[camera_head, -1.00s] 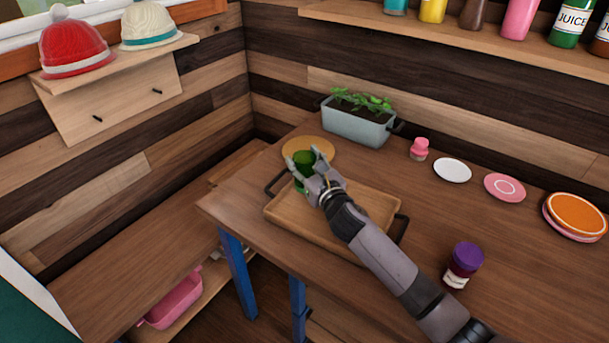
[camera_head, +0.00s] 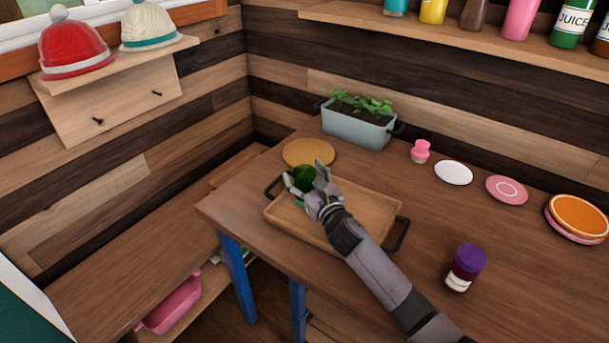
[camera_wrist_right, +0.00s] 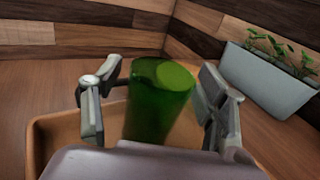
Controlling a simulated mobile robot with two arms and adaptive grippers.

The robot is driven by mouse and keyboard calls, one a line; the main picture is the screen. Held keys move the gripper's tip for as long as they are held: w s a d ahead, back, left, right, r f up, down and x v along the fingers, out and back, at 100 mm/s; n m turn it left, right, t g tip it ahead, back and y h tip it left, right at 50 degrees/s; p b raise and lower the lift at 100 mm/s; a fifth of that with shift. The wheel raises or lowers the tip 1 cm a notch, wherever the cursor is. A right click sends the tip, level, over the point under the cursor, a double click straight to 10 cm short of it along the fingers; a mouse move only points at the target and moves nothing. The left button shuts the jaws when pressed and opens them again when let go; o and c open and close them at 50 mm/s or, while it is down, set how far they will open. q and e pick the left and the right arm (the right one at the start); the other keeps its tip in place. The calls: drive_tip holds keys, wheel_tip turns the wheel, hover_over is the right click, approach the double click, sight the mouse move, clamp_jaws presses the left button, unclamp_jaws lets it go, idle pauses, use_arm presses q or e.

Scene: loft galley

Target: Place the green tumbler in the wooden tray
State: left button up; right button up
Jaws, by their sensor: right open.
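The green tumbler (camera_head: 304,176) is at the left end of the wooden tray (camera_head: 372,208), inside its outline. In the right wrist view the tumbler (camera_wrist_right: 158,98) looks upright, between the open fingers of my right gripper (camera_wrist_right: 160,108). Gaps show on both sides of it. In the head view my right gripper (camera_head: 305,188) covers the tumbler's lower part, and its base is hidden in both views. I cannot tell for sure that it rests on the tray floor. My left gripper is not in view.
A grey-blue planter (camera_head: 357,125) stands behind the tray, with a round tan board (camera_head: 308,152) to its left. A purple-lidded jar (camera_head: 465,268) stands right of the tray. A pink shaker (camera_head: 420,151) and several plates (camera_head: 578,216) are at the back right.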

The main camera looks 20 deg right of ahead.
drive_tip(key=shift+r, duration=0.15)
drive_tip(key=s, duration=0.4)
drive_tip(key=s+d, duration=0.1)
drive_tip(key=s, duration=0.7)
drive_tip(key=shift+d, duration=0.35)
drive_tip(key=shift+w, duration=0.1)
